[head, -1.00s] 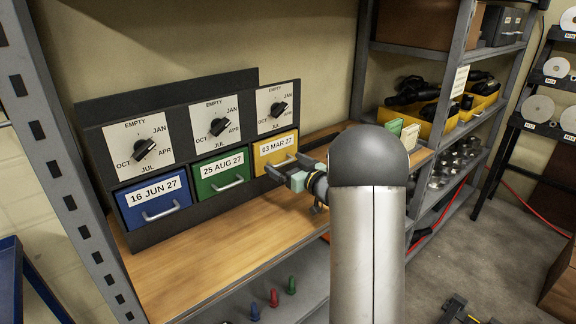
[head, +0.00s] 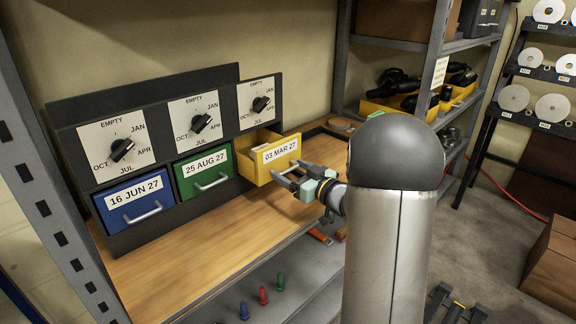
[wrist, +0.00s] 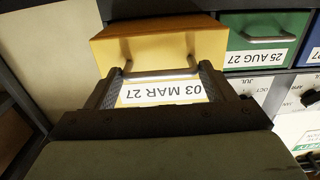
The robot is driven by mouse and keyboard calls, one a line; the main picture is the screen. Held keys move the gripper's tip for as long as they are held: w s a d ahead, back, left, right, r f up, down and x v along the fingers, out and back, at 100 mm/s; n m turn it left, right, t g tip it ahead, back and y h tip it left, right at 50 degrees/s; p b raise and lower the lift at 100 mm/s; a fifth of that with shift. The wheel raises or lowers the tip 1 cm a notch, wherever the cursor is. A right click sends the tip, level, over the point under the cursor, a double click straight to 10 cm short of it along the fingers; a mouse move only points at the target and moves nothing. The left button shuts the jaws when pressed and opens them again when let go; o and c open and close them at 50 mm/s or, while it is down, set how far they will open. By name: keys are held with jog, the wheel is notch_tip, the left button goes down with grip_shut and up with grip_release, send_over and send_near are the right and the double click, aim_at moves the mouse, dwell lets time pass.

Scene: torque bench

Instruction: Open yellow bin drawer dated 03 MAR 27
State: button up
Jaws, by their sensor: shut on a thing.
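The yellow bin drawer (head: 275,160) labelled 03 MAR 27 is pulled part way out of the dark cabinet in the head view. The wrist view shows its yellow front (wrist: 160,55) and its upside-down label. My gripper (head: 290,179) is at the drawer front, shut on the silver handle (wrist: 162,74), with one finger near each end of the bar in the wrist view. Part of the drawer's inside shows from above in the head view.
The blue drawer (head: 134,200) dated 16 JUN 27 and the green drawer (head: 204,172) dated 25 AUG 27 are shut beside it. Three dials (head: 201,122) sit above. The wooden shelf (head: 200,250) is clear in front. Coloured pegs (head: 263,295) stand on the lower shelf.

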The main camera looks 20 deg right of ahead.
jog(key=v, duration=0.6)
jog(key=shift+s, duration=0.3)
jog(key=o, duration=1.4)
jog(key=shift+c, duration=0.2)
jog(key=shift+d, duration=0.1)
jog(key=v, duration=1.7)
jog(key=shift+s, duration=0.2)
jog(key=shift+r, duration=0.1)
